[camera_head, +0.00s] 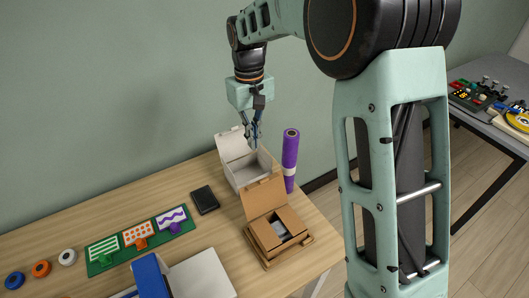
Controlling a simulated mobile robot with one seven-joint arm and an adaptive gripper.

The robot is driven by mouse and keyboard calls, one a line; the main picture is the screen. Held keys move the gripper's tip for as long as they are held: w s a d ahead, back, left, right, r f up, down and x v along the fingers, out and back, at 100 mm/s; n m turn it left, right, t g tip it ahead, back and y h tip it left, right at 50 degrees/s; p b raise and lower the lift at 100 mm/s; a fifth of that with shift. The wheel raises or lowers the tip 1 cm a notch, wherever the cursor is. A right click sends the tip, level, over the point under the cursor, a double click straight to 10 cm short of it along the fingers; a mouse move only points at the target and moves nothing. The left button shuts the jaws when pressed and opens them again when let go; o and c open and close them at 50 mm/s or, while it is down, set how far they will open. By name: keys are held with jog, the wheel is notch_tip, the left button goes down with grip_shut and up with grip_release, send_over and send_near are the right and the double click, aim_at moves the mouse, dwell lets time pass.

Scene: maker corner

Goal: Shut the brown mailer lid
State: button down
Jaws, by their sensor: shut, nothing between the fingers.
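The brown mailer (279,231) stands open near the right end of the wooden table, with a grey item inside it. Its brown lid (263,196) is raised at the back of the box, tilted up. My gripper (253,147) is shut and empty. In the picture it appears above the open white box behind the brown mailer, apart from the brown lid.
The white box (249,172) has its lid up. A purple roll (290,158) stands to its right. A black wallet-like item (204,200), a green board (103,261) and a blue object (150,276) lie to the left. Another table (494,72) stands at far right.

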jog(key=s+f, duration=0.1)
jog(key=f, duration=0.1)
jog(key=s+d+f+p, duration=0.1)
jog(key=f, duration=0.2)
jog(key=s+d+f+p, duration=0.1)
jog(key=f, duration=0.2)
jog(key=shift+s+d, duration=0.15)
jog(key=shift+s, duration=0.15)
jog(key=shift+s+d+f+b, duration=0.1)
jog(key=shift+b, duration=0.35)
